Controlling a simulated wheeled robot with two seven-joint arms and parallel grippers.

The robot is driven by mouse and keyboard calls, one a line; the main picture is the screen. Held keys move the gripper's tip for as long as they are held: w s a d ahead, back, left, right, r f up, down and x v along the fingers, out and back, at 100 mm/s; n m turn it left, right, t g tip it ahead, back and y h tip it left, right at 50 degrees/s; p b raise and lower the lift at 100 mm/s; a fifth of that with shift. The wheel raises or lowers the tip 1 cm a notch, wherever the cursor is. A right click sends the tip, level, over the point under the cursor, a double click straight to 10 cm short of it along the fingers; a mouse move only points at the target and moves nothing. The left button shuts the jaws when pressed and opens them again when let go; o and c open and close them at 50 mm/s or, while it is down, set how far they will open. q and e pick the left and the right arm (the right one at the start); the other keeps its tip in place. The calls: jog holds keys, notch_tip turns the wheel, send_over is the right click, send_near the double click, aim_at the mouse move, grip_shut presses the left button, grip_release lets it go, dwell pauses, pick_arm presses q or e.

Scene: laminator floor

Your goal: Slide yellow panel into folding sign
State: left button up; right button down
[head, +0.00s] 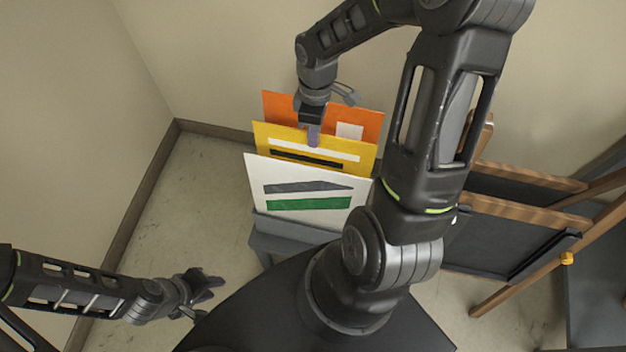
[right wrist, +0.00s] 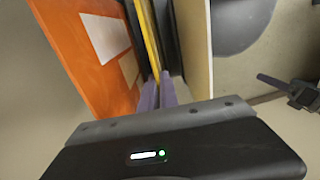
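The yellow panel (head: 340,154), with a white and a black stripe, stands upright in a grey rack (head: 268,246) between an orange panel (head: 280,105) and a white panel (head: 262,175). My right gripper (head: 314,135) reaches down onto its top edge. In the right wrist view the fingers (right wrist: 158,94) sit close on both sides of the yellow panel (right wrist: 149,35) and look shut on it. The folding sign (head: 520,215), with wooden rails and dark faces, stands at the right, partly hidden by my right arm. My left gripper (head: 203,292) is open and empty, low at the left.
The orange panel (right wrist: 75,50) and the back of the white panel (right wrist: 192,45) flank the gripper closely in the right wrist view. Walls meet in the corner behind the rack. The floor (head: 190,220) left of the rack is clear.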

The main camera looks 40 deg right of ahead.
notch_tip(320, 180, up, 15)
jog(key=w+d+p, duration=0.1)
jog(key=p, duration=0.9)
jog(key=shift+d, duration=0.15)
dwell(0.4)
